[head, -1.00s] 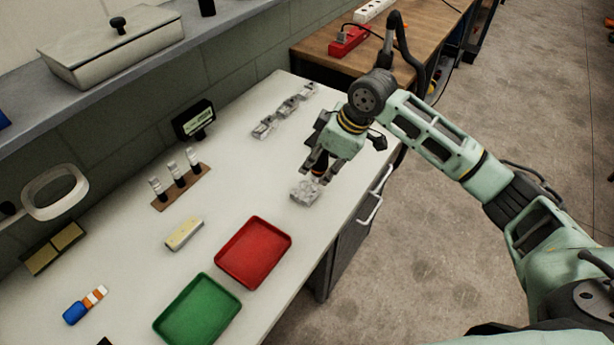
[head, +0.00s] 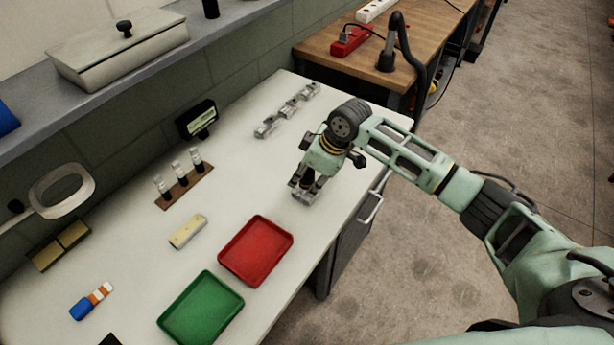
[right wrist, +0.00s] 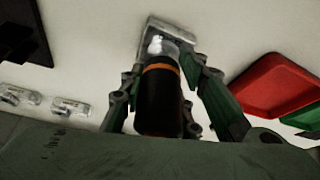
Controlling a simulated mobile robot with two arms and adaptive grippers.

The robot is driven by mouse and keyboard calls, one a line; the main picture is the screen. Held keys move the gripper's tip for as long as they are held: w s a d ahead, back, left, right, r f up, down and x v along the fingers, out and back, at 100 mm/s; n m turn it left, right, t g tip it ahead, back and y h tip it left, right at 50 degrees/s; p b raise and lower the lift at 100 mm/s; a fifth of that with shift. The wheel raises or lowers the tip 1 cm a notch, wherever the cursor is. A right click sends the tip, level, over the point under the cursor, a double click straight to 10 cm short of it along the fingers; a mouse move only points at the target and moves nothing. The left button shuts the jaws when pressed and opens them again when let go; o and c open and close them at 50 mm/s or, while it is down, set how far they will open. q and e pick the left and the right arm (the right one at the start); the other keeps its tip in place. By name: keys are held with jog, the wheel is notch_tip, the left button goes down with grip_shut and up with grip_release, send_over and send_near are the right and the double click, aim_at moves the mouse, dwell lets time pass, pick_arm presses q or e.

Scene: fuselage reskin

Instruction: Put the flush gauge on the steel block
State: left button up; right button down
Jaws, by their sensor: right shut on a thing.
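The flush gauge (right wrist: 160,98) is a dark cylinder with an orange band and a pale shiny tip. My right gripper (head: 305,184) is shut on it, with a finger on each side in the right wrist view. The steel block (right wrist: 168,34) is a grey metal piece on the white bench, right at the gauge's tip. In the head view the gripper is directly over the block (head: 304,197) and partly hides it. I cannot tell whether the tip touches the block. My left gripper is not in view.
A red tray (head: 256,220) and a green tray (head: 232,288) lie nearer on the bench. A yellow block (head: 188,231) and a wooden rack of vials (head: 176,196) stand left. Metal pieces (head: 266,127) and a black display (head: 197,137) are farther back. Bench between is clear.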

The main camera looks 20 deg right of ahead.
jog(key=c, duration=1.3)
grip_release()
jog(key=shift+c, duration=0.2)
jog(key=b+v, duration=0.1)
jog(key=v, duration=1.1)
jog(key=shift+r, duration=0.1)
